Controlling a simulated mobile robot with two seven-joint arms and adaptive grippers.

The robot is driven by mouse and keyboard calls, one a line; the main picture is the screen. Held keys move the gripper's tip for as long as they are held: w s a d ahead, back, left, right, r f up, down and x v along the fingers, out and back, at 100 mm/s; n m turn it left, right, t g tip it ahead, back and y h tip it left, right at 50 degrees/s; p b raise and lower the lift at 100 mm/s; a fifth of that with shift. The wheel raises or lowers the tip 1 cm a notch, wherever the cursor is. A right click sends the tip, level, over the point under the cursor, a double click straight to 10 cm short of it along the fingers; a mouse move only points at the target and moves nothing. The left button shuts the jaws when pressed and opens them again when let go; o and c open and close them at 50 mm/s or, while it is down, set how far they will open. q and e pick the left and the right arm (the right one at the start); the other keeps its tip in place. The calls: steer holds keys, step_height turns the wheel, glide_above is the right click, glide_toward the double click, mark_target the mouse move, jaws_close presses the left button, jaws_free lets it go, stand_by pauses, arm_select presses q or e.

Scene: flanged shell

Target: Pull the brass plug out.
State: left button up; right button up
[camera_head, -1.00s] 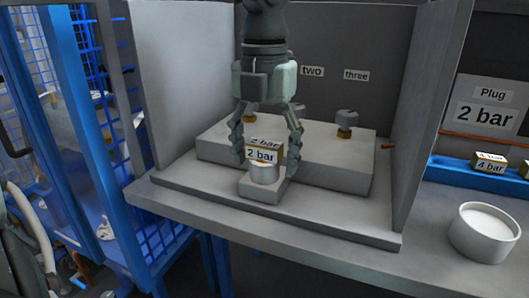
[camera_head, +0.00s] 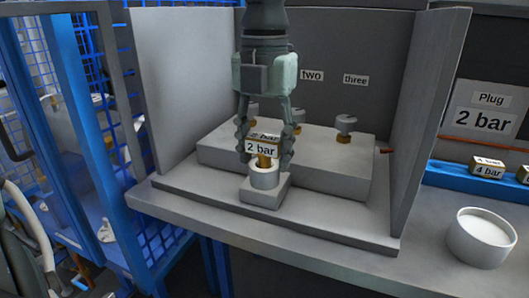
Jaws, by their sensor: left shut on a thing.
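The brass plug (camera_head: 264,148) is a block with white "2 bar" labels and a brass stem under it. It stands upright over the pale round socket (camera_head: 265,179) on a small grey block at the front of the fixture. Part of the stem shows above the socket rim; I cannot tell whether its lower end is still inside. My left gripper (camera_head: 265,160) comes down from above and is shut on the plug, one finger on each side. My right gripper is not in view.
A grey stepped block (camera_head: 340,160) behind carries knobs (camera_head: 346,125) under labels "two" and "three". Grey panels enclose the sides and back. A white-filled cup (camera_head: 482,237) and a blue rack (camera_head: 452,173) with a "4 bar" plug (camera_head: 488,168) are at right.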

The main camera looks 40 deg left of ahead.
mark_target(265, 137)
arm_select(q)
steer(key=shift+r+p, duration=0.9)
steer(key=shift+r, duration=1.05)
steer(key=shift+f, duration=0.1)
